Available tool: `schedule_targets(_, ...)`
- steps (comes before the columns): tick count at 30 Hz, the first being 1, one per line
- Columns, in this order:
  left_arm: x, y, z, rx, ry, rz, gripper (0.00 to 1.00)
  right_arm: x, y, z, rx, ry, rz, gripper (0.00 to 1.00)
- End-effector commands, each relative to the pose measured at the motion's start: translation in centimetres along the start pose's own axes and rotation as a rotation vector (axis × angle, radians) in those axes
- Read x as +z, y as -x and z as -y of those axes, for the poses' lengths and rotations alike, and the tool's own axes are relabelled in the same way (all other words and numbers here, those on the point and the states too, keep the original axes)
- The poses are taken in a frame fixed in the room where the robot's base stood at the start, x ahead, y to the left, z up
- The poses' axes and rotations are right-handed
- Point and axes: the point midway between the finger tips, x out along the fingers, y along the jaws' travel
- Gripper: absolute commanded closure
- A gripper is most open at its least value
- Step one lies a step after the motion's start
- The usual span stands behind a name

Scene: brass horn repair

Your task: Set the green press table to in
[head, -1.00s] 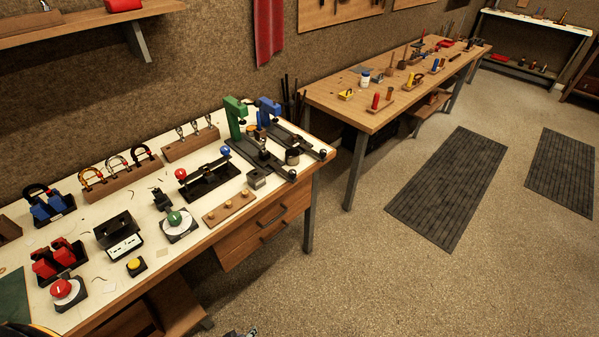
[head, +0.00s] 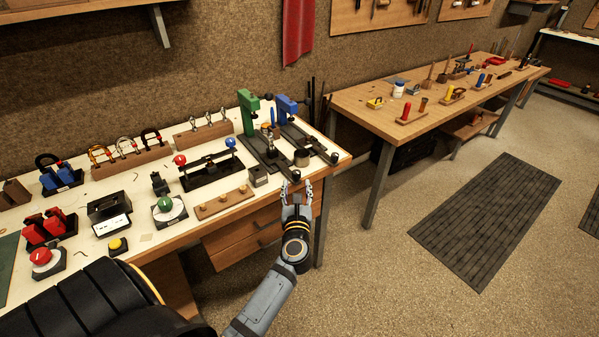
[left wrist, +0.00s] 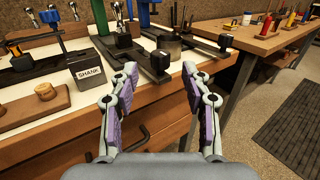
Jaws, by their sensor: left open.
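The green press (head: 248,118) stands at the back right of the near bench. Its dark rail and table (head: 268,152) run from the post toward the bench's front edge. In the left wrist view, a black knob (left wrist: 160,62) at the front end of this table shows between my fingertips, beyond them. My left gripper (head: 297,185) is open and empty, just off the bench's front edge; its two fingers also show in the left wrist view (left wrist: 160,72). I cannot tell whether it touches the knob. My right gripper is not in view.
The blue press (head: 287,107) stands right beside the green one, with its own rail. A dark round cup (head: 302,158) is between the rails. A block marked SHANK (left wrist: 90,66) sits left of the green rail. Drawers (head: 243,240) are below the bench top.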

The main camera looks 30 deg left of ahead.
Motion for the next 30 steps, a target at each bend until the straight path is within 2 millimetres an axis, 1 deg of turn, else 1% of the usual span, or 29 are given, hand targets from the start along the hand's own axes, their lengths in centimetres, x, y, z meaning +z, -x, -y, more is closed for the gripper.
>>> schedule_targets(1,0.5,-1.2,0.1,-0.002,-0.004,0.005,0.52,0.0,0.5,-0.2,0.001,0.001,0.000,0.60)
schedule_targets(3,0.3,-2.8,0.0,-0.001,-0.006,0.003,0.52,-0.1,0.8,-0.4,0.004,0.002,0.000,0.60)
schedule_targets(6,0.3,-4.7,0.0,0.000,-0.005,0.002,0.52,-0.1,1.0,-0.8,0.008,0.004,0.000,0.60)
schedule_targets(9,0.1,-6.0,0.0,-0.001,-0.004,0.001,0.52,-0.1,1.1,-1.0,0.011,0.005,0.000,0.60)
schedule_targets(13,0.0,-6.9,0.0,-0.001,-0.005,0.000,0.52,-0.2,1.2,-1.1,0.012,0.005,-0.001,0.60)
schedule_targets(21,0.0,-7.1,0.0,-0.002,-0.004,0.000,0.52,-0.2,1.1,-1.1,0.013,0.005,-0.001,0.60)
schedule_targets(30,0.0,-7.0,0.0,-0.002,-0.004,0.000,0.93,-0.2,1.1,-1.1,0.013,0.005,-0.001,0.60)
